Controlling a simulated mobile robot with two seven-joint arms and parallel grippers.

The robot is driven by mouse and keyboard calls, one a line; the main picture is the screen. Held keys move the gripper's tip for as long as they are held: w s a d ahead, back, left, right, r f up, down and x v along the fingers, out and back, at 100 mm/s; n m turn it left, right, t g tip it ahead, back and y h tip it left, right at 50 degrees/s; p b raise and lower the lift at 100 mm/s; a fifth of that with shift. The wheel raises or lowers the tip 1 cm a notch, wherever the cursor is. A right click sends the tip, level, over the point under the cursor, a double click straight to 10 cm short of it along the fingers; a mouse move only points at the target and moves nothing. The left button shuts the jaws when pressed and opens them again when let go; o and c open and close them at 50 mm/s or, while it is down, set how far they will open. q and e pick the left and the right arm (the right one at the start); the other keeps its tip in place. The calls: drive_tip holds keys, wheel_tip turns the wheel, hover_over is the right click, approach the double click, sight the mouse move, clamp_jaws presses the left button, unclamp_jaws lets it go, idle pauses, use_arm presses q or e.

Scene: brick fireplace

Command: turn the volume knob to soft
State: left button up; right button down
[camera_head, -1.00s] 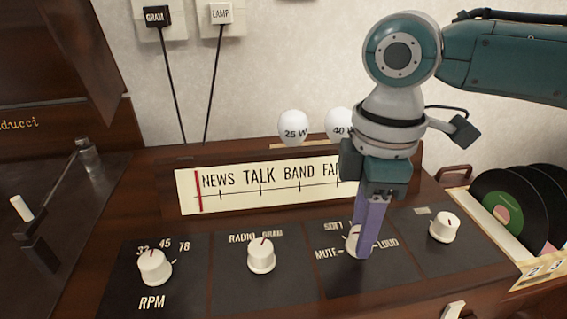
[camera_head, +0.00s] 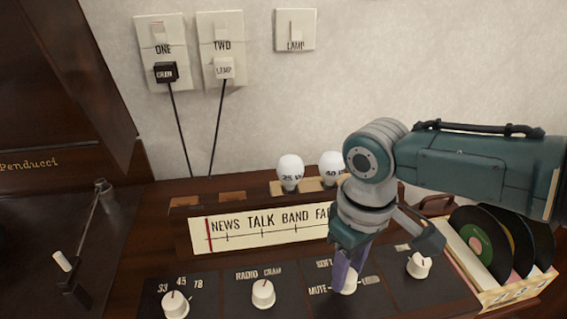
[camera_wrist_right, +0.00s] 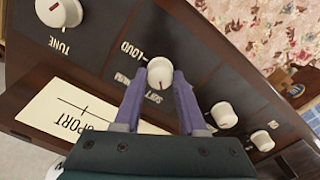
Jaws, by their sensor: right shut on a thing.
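The white volume knob (camera_head: 348,284) sits on a dark panel of the wooden radio, with SOFT printed above it and MUTE to its left. My right gripper (camera_head: 346,279) reaches down to it with purple fingers, which partly hide the knob and the SOFT label. In the right wrist view, the fingers of this gripper (camera_wrist_right: 160,88) are shut on the volume knob (camera_wrist_right: 160,70), one on each side. Its red mark there seems to point towards the SOFT label. MUTE is not readable there. My left gripper is not in view.
An RPM knob (camera_head: 175,304) and a radio/gram knob (camera_head: 263,293) stand to the left, another knob (camera_head: 419,265) to the right. A record crate (camera_head: 490,298) is at the right. Two bulbs (camera_head: 290,171) stand behind the dial (camera_head: 260,229). Wall switches (camera_head: 295,29) are above.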

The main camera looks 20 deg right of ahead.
drive_tip(key=shift+r+m+p, duration=0.1)
drive_tip(key=shift+m+p, duration=0.45)
drive_tip(key=shift+m, duration=0.65)
drive_tip(key=shift+c, duration=2.4)
unclamp_jaws()
wheel_tip(320, 180, up, 8)
drive_tip(key=p, duration=0.5)
drive_tip(key=shift+r, duration=0.9)
